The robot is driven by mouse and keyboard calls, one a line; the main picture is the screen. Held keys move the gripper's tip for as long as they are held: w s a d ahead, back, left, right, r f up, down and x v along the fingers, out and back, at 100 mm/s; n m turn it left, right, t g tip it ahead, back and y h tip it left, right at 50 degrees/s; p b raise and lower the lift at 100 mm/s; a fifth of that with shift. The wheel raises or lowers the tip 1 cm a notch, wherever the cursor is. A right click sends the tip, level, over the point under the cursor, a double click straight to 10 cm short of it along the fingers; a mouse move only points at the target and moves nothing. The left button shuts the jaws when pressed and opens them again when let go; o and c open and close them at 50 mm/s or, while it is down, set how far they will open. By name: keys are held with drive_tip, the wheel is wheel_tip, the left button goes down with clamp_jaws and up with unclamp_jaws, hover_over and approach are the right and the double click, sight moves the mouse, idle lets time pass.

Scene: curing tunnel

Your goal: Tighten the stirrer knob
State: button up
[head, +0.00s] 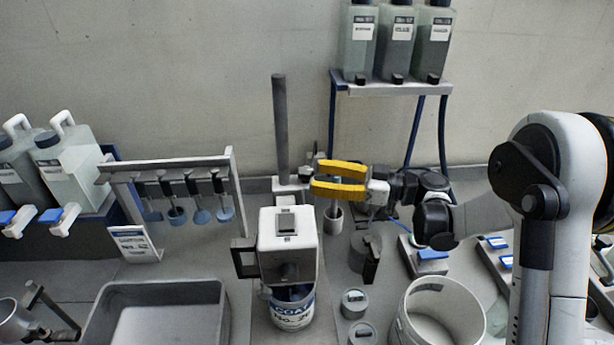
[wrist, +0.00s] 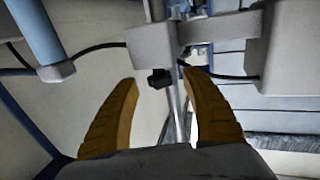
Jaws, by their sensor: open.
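The stirrer knob (wrist: 160,79) is small and black and sits under a grey clamp block (wrist: 152,45) on the stand's rod in the wrist view. My gripper (head: 313,177) has two yellow fingers, held apart, pointing left beside the stirrer's post (head: 280,130) in the head view. In the wrist view my gripper (wrist: 159,84) is open, and the knob appears between its fingertips; I see no contact. The stirrer's white motor head (head: 288,243) hangs over a labelled can (head: 292,312).
A rack (head: 165,164) with hanging stirring tools stands left. A shelf (head: 400,89) with several bottles is behind. A grey tray (head: 222,310), a white bucket (head: 398,310) and small weights (head: 354,303) crowd the bench. A black cable (wrist: 100,47) runs near the clamp.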

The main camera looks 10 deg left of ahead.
sight(306, 175)
drive_tip(key=shift+w+a, duration=0.1)
drive_tip(key=shift+a, duration=1.75)
drive_tip(key=c, duration=1.2)
